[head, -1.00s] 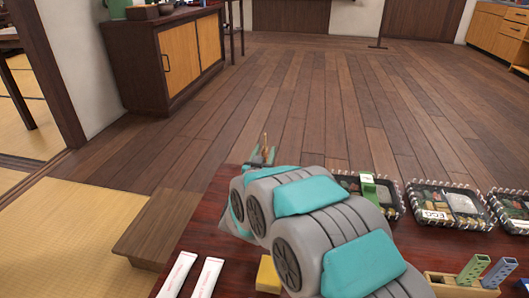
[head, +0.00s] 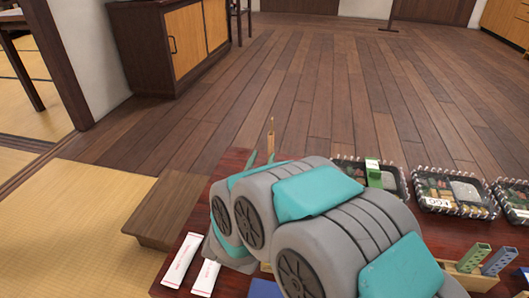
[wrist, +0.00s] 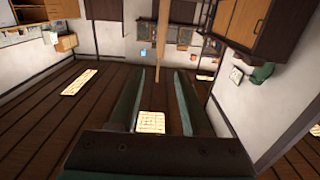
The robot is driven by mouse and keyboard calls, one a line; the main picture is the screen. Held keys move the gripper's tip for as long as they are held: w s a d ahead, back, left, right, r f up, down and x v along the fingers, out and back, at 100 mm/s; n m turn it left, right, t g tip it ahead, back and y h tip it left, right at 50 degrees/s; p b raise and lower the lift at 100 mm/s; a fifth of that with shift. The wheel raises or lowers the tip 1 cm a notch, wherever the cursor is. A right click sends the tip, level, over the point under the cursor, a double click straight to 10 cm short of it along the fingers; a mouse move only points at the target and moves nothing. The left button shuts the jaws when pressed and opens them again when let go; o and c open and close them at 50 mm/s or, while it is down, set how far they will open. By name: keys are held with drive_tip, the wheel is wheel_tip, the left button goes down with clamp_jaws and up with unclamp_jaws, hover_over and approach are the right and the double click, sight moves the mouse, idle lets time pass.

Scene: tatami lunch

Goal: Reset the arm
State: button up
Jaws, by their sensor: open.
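My gripper (head: 262,160) shows in the head view at the far side of the dark red table (head: 228,170), partly hidden by my grey and teal arm. In the wrist view its two dark green fingers (wrist: 166,95) stand apart. A thin tan upright stick (head: 270,138) shows by the fingertips. A tan strip also shows above the gap between the fingers in the wrist view (wrist: 159,45). I cannot tell whether it touches them.
Bento trays (head: 455,194) line the table's right side; one bears a green block (head: 374,176). A wooden holder (head: 470,276) stands front right. Two white packets (head: 181,260) lie front left. A wooden step (head: 165,210) adjoins the table. The floor beyond is clear.

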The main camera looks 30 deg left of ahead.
idle(0.5)
drive_tip(key=s+d+r+g+p, duration=0.1)
drive_tip(key=d+r+g+p, duration=0.3)
drive_tip(key=d, duration=0.5)
drive_tip(key=d+r+g+p, duration=0.25)
drive_tip(key=d+g, duration=0.35)
drive_tip(key=d, duration=0.3)
drive_tip(key=s+d+r+m+g+h+p, duration=0.1)
drive_tip(key=s+d+g, duration=0.3)
drive_tip(key=s+d, duration=1)
drive_tip(key=s+d+r+m+g+h+p, duration=0.2)
drive_tip(key=s+d+r+g+h+p, duration=0.1)
drive_tip(key=s+d, duration=1.1)
drive_tip(key=shift+d+r+g+h+p, duration=0.45)
drive_tip(key=shift+d+g+p, duration=0.25)
drive_tip(key=shift+g, duration=0.2)
drive_tip(key=shift+s, duration=0.1)
